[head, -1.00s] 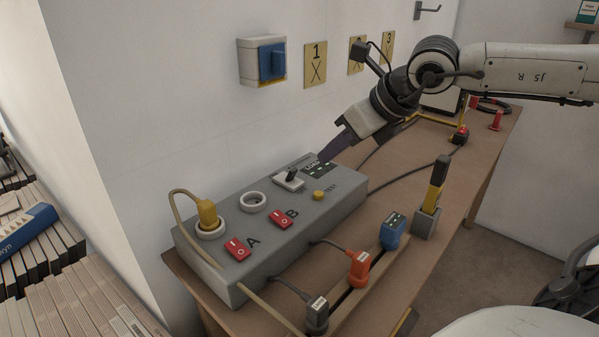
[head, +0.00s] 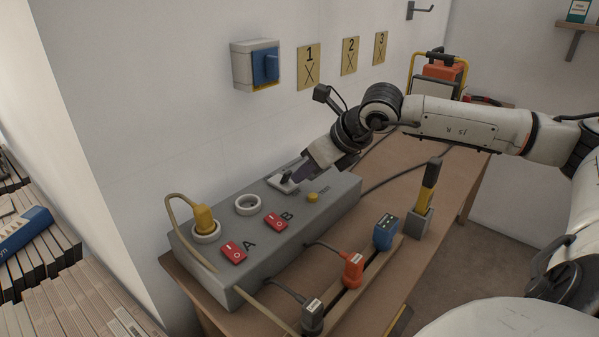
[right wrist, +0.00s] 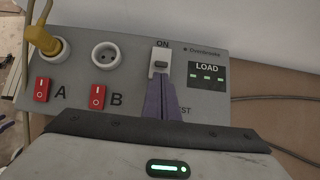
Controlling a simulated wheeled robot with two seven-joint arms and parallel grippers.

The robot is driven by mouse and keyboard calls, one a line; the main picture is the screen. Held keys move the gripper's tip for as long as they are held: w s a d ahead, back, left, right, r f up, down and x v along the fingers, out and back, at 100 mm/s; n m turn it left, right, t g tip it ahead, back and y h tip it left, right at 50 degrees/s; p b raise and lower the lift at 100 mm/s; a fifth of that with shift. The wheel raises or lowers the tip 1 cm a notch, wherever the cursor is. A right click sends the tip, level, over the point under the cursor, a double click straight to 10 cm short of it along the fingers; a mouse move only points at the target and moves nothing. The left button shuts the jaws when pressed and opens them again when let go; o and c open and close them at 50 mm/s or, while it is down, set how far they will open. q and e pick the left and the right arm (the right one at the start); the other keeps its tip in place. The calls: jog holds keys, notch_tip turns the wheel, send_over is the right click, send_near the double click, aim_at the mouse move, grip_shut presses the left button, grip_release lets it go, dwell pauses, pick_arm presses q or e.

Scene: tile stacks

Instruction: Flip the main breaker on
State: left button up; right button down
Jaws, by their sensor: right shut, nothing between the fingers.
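The main breaker (head: 281,184) is a toggle in a pale plate on the grey power box (head: 225,268). It also shows in the right wrist view (right wrist: 160,64), under the word ON. My right gripper (head: 299,178) is shut and empty. In the right wrist view its purple fingers (right wrist: 161,84) point at the breaker from the label TEST side, with their tips at the toggle's lower end. I cannot tell whether they touch it. The fingers partly hide the toggle, and its exact position is unclear. The LOAD display (right wrist: 207,76) shows green marks. My left gripper is out of view.
Red switches A (head: 233,252) and B (head: 276,221), a yellow plug (head: 205,219) and a yellow button (head: 312,197) are on the box. Orange (head: 352,269) and blue (head: 385,232) plugs stand in front. A blue wall switch (head: 266,66) hangs above.

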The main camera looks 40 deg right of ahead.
jog(key=shift+w+a+f, duration=0.15)
jog(key=shift+w+f, duration=0.35)
jog(key=shift+f, duration=0.05)
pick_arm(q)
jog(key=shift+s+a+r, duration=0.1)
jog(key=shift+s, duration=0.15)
pick_arm(e)
jog(key=shift+w+r+p, duration=0.1)
jog(key=shift+r+p, duration=0.15)
jog(key=shift+p, duration=0.65)
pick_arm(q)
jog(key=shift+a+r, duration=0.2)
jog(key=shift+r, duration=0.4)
pick_arm(e)
jog(key=shift+g, duration=0.3)
